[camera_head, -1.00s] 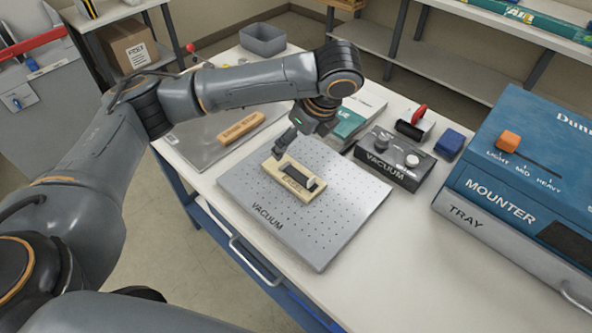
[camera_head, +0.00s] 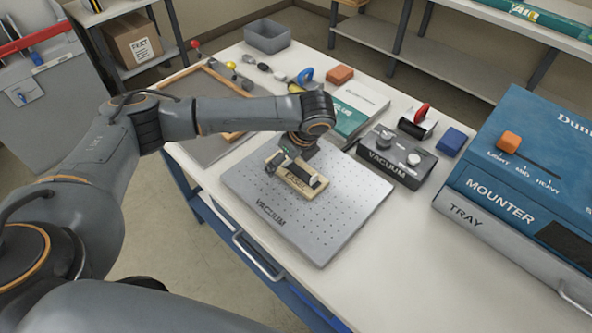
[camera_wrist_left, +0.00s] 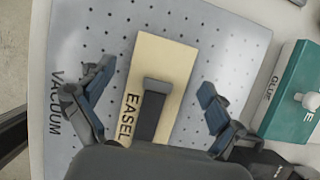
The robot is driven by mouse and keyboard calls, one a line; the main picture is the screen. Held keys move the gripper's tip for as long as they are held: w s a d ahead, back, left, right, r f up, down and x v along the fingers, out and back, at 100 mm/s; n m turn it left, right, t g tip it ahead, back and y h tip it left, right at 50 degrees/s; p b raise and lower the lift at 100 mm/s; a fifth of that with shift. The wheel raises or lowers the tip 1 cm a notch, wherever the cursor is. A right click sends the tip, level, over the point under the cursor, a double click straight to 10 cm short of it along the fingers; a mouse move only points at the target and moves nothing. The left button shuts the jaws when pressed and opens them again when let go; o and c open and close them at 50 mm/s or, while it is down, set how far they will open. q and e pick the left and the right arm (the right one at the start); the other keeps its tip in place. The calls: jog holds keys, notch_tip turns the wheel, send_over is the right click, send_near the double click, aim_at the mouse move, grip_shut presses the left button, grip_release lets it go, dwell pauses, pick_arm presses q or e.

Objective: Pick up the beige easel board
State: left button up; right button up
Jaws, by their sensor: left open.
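The beige easel board (camera_head: 301,190) lies flat on the grey perforated vacuum plate (camera_head: 330,222). It carries the word EASEL and a dark grey raised strip. My left gripper (camera_head: 284,163) is open at the board, partly hiding its far side in the head view. In the left wrist view, the open fingers (camera_wrist_left: 157,88) stand on either side of the beige easel board (camera_wrist_left: 165,58), with the dark strip between them. I see no grip on it. The exact fingertip height above the plate cannot be told. My right gripper is not in view.
A vacuum control box (camera_head: 393,162) and a teal-and-white glue box (camera_head: 355,110) stand close to the plate. The blue mounter (camera_head: 540,160) fills the right side. A wood-edged frame (camera_head: 228,78) lies behind my left arm. The table's near right is clear.

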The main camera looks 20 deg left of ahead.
pick_arm(q)
jog(key=c, duration=1.3)
